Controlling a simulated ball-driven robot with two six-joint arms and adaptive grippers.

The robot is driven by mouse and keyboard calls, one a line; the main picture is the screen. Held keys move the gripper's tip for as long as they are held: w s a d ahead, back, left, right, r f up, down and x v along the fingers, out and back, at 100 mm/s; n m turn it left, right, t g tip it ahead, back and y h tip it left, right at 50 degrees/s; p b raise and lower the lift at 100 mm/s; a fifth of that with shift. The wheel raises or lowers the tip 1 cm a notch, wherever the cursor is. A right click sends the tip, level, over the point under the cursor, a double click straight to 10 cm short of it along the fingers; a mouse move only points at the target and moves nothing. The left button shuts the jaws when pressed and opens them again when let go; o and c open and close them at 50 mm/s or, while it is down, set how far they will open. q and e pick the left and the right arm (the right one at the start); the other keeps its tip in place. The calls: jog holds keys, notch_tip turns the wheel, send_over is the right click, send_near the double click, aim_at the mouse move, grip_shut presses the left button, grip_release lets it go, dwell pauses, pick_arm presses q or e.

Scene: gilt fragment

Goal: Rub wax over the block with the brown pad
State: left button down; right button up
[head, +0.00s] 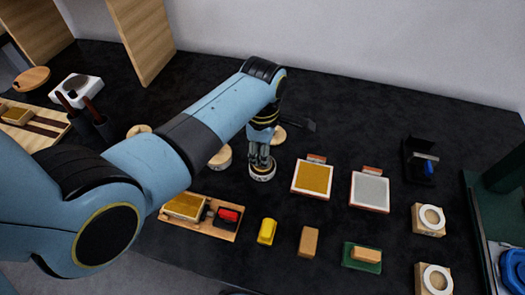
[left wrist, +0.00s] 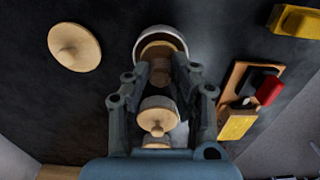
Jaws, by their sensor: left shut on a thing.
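My left gripper (head: 262,158) points down over a round white-rimmed tin (head: 262,174). In the left wrist view, its fingers (left wrist: 158,72) are shut on a small brown piece (left wrist: 160,70), which looks like the brown pad. The piece is at the mouth of the tin (left wrist: 137,42); I cannot tell whether it touches the contents. A tan wooden block (head: 366,254) lies on a green base (head: 361,267) at the front right. Another brown block (head: 309,241) lies to its left. My right gripper is not in view.
Knobbed wooden pieces (head: 220,157) (left wrist: 75,47) stand around the tin. A wooden tray (head: 222,232) and a yellow piece (head: 267,230) lie in front. A gold panel (head: 313,180) and a grey panel (head: 370,190) lie to the right. Dark table is clear between them.

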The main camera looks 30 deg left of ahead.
pick_arm(q)
jog(key=shift+s+f, duration=0.1)
jog(key=shift+r, duration=3.55)
